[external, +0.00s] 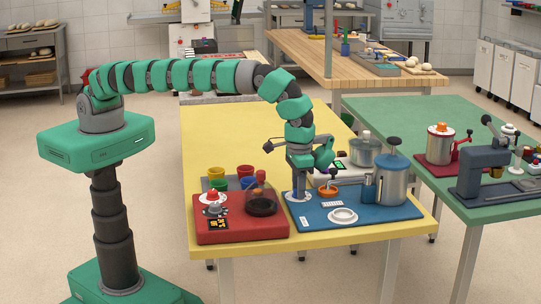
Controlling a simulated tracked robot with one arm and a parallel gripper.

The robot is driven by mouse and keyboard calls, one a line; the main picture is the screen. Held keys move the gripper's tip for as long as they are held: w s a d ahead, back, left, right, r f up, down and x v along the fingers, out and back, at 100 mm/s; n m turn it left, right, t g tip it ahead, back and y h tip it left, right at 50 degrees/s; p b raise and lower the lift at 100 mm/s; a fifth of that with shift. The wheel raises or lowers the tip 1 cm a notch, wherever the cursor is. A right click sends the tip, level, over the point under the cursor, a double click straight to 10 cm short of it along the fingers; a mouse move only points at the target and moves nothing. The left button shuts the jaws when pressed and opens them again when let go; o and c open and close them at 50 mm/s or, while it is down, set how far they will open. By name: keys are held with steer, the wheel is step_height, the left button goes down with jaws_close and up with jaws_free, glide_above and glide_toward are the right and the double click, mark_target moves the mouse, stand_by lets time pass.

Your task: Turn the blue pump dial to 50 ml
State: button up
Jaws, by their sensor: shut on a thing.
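The blue pump station is a blue base board (385,216) on the yellow table, with a metal canister (396,187) under a blue lid at its right. A white round dial plate (302,199) lies at the board's left end. My gripper (298,190) points straight down over this plate, its fingers shut on the dial knob. The fingers hide the knob, and the scale marks are too small to read, so the dial's setting cannot be told.
A green table (405,115) stands to the right.

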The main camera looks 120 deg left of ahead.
steer(key=m, duration=0.3)
stand_by(0.4)
steer(key=o, duration=0.9)
steer(key=shift+o, duration=0.2)
step_height(320, 180, up, 14)
steer(key=p, duration=0.1)
steer(key=shift+f, duration=0.15)
